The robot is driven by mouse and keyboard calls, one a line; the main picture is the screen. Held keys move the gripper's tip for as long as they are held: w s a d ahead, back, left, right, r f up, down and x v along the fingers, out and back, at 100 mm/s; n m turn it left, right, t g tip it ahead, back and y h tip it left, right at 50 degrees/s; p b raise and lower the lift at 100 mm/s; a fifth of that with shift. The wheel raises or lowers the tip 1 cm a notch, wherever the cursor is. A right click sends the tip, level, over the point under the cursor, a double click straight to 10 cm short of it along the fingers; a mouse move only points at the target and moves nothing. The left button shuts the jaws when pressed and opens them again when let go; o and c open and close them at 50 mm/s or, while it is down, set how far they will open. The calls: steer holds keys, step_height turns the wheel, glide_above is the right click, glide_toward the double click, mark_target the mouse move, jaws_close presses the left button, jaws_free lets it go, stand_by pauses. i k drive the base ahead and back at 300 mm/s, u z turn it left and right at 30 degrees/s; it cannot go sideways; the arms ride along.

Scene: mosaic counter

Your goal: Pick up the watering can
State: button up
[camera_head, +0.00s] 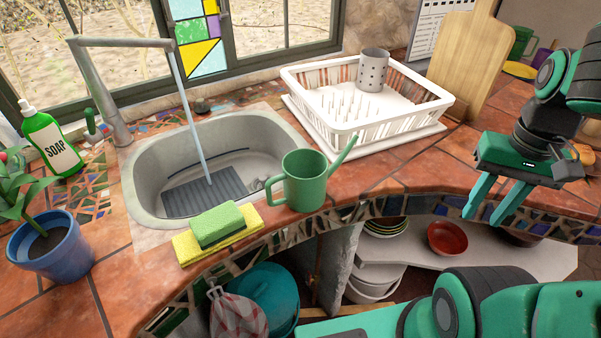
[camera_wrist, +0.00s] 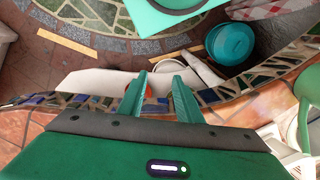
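The green watering can (camera_head: 304,182) stands upright on the tiled counter at the sink's front right corner. Its handle is on the left and its spout points up to the right. In the wrist view only part of the green can (camera_wrist: 304,92) shows at the right edge. My gripper (camera_head: 484,214) is well to the right of the can, over the counter's front edge, with fingers pointing down. The fingers also show in the wrist view (camera_wrist: 160,88); they are apart with nothing between them.
A green sponge (camera_head: 217,225) on a yellow cloth (camera_head: 188,248) lies left of the can. The sink (camera_head: 150,180) has water running from the faucet (camera_head: 97,90). A white dish rack (camera_head: 420,108) stands behind the can. A red bowl (camera_head: 447,238) sits on the shelf below.

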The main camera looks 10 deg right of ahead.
mark_target(306, 175)
steer(key=u, duration=0.55)
steer(key=k, duration=1.25)
steer(key=z, duration=0.75)
